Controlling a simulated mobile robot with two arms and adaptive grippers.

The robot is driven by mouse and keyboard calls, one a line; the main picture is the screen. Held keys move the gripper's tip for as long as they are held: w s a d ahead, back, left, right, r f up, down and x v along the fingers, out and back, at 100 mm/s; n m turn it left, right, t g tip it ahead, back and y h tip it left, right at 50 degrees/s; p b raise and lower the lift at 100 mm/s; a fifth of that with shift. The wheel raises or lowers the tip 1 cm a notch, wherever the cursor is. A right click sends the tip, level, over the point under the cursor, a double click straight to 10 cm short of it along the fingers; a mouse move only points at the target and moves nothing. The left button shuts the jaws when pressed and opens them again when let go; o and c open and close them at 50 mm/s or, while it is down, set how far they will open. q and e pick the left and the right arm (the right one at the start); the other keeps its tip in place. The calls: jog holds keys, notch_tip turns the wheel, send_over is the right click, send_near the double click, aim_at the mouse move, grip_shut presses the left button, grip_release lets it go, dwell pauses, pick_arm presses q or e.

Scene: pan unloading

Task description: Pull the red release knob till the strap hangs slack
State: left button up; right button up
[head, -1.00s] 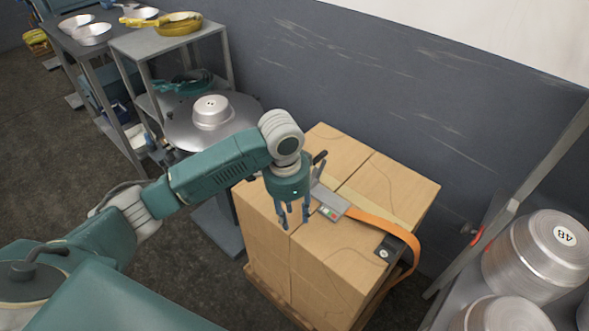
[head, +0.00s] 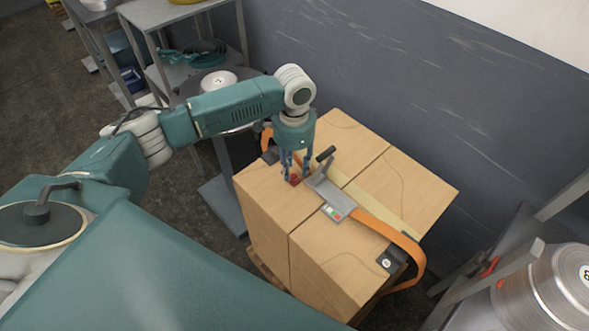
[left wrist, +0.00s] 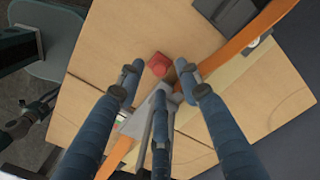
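The red release knob (head: 294,181) sits low beside the grey ratchet buckle (head: 328,192) on top of the cartons. It also shows in the left wrist view (left wrist: 159,65), just beyond and between my fingertips. The orange strap (head: 385,228) runs from the buckle over the cartons and bows out past their right edge. In the left wrist view the strap (left wrist: 255,32) crosses behind the buckle. My left gripper (head: 296,174) points down over the knob with its blue fingers spread. Whether a finger touches the knob cannot be told. My right gripper is out of view.
The cartons (head: 345,270) stand against a grey wall. A black lever handle (head: 326,153) rises from the buckle close to my fingers. A black corner piece (head: 389,262) lies under the strap. A rack with metal pans (head: 555,290) stands at the right, and a shelf (head: 190,75) at back left.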

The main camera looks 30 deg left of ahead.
aim_at(294, 179)
pick_arm(q)
notch_tip(294, 179, down, 2)
grip_shut()
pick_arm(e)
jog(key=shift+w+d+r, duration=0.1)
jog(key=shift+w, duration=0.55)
pick_arm(q)
jog(key=shift+s+r+p, duration=0.1)
jog(key=shift+s+p, duration=0.05)
jog(key=shift+p, duration=0.2)
jog(key=shift+s+a+r+p, duration=0.15)
jog(key=shift+s+p, duration=0.25)
jog(key=shift+p, duration=0.6)
jog(key=shift+s, duration=0.15)
jog(key=shift+f, duration=0.3)
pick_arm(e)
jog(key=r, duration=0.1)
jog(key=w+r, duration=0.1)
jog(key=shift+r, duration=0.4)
